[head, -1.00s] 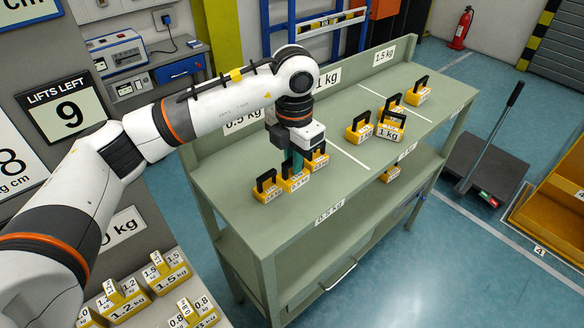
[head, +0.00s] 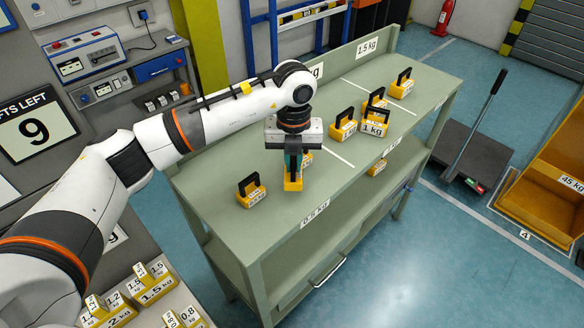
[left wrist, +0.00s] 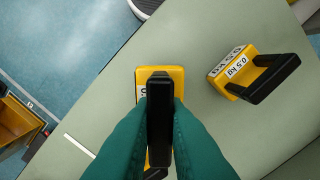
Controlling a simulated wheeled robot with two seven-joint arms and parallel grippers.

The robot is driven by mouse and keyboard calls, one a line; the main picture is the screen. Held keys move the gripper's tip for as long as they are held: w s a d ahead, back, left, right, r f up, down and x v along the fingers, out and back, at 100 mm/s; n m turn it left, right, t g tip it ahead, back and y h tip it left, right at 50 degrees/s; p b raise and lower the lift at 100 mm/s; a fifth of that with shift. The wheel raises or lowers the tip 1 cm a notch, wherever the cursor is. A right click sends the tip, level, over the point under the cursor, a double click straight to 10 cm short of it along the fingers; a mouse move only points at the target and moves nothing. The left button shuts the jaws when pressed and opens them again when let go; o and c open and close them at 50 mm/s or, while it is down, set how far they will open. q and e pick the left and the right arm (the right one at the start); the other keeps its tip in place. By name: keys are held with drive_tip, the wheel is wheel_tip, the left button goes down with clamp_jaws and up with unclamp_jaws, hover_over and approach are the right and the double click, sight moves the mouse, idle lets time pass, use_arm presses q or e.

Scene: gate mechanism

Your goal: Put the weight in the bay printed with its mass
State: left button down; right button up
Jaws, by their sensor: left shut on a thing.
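My left gripper (head: 293,162) is shut on the black handle of a yellow weight (head: 292,184), at the 0.5 kg bay near the bench's front. The held weight also shows in the left wrist view (left wrist: 160,74), its label mostly hidden; I cannot tell whether it touches the bench. Another yellow weight (head: 253,192) stands to its left, labelled 0.5 kg in the left wrist view (left wrist: 236,72). A third weight (head: 307,157) is partly hidden behind my gripper. White lines divide the bench top (head: 225,180) into bays marked 0.5 kg, 1 kg and 1.5 kg.
Several weights stand in the middle bay, including one labelled 1 kg (head: 374,129). One weight (head: 400,89) stands in the 1.5 kg bay. A LIFTS LEFT sign (head: 37,122) reads 9.

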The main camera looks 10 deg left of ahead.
sight(294, 173)
use_arm(q)
wheel_tip(294, 173, down, 4)
drive_tip(key=shift+r+p, duration=0.25)
drive_tip(key=shift+p, duration=0.35)
drive_tip(key=shift+f, duration=0.15)
drive_tip(key=c, duration=1.8)
unclamp_jaws()
drive_tip(key=shift+f, duration=0.1)
drive_tip(key=shift+c, duration=0.2)
drive_tip(key=o, duration=0.4)
